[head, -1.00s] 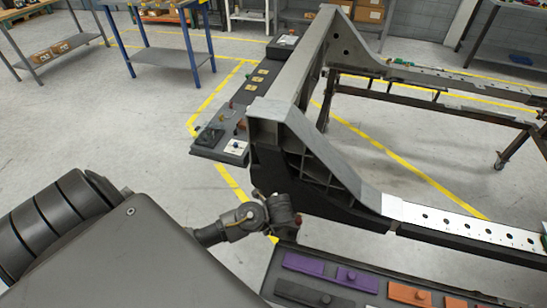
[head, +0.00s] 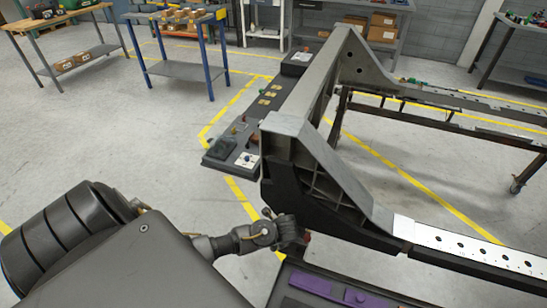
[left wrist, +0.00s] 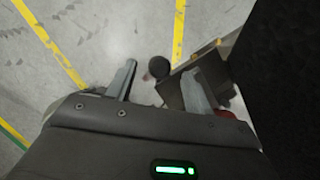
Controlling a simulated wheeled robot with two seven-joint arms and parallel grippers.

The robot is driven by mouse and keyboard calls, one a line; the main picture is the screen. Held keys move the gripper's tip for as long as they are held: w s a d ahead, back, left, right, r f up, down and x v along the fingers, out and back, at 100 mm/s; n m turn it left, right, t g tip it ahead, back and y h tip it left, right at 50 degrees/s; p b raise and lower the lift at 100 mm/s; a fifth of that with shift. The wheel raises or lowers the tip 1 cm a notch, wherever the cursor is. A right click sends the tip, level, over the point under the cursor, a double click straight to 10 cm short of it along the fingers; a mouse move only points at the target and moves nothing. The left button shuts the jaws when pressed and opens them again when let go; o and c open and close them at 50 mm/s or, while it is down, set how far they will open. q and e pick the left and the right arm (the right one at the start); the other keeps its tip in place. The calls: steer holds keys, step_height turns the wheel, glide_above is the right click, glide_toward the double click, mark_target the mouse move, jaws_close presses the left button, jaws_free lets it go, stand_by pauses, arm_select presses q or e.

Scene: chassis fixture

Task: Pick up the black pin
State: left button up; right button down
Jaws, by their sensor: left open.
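My left gripper (head: 291,235) is beside the dark lower corner of the chassis frame, above the near end of the parts tray. In the left wrist view its two grey fingers (left wrist: 160,78) are apart. A dark round thing (left wrist: 159,67) shows between the fingertips; it may be the head of the black pin, but I cannot tell for sure. I see no grip on it. No black pin can be made out clearly in the head view, where the gripper hides what is close to it. My right gripper is not in view.
The grey chassis frame (head: 345,185) stands right of the gripper. A tray with purple parts (head: 310,284) is at the bottom edge, mostly cut off. A dark ledge with small parts (head: 222,148) runs along the frame's left. Open floor lies left, with workbenches behind.

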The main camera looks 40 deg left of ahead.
arm_select(q)
steer(key=shift+x, duration=1)
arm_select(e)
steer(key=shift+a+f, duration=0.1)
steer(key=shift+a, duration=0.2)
arm_select(q)
jaws_close()
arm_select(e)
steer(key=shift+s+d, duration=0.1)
